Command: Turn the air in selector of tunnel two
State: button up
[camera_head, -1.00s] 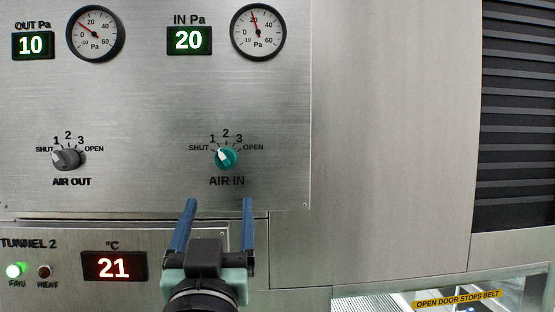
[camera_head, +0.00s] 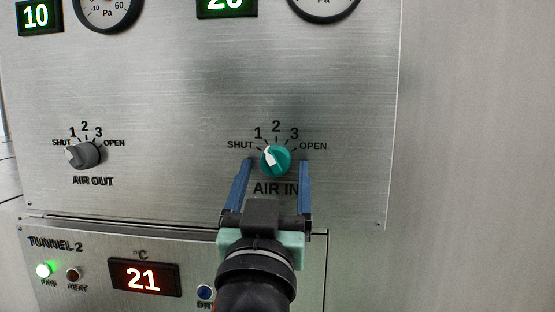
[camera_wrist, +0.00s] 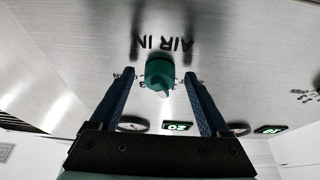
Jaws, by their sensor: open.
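The AIR IN selector (camera_head: 276,160) is a round teal knob with a white pointer on the steel panel. Its pointer leans up and left, toward mark 1. In the wrist view the teal knob (camera_wrist: 160,73) sits between the ends of my two blue fingers. My gripper (camera_head: 275,165) is open, with one finger to each side of the knob. I see no clear contact with it. The black TUNNEL 2 label (camera_head: 55,243) is on the lower panel at left.
A grey AIR OUT knob (camera_head: 84,155) is to the left on the same panel. Below is a red display reading 21 (camera_head: 143,278), with a green lamp (camera_head: 44,270) at its left. The panel's right edge borders a bare steel wall (camera_head: 470,150).

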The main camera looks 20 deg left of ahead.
jog(key=shift+w+r, duration=0.15)
jog(key=shift+s, duration=0.2)
jog(key=shift+c, duration=0.3)
grip_shut()
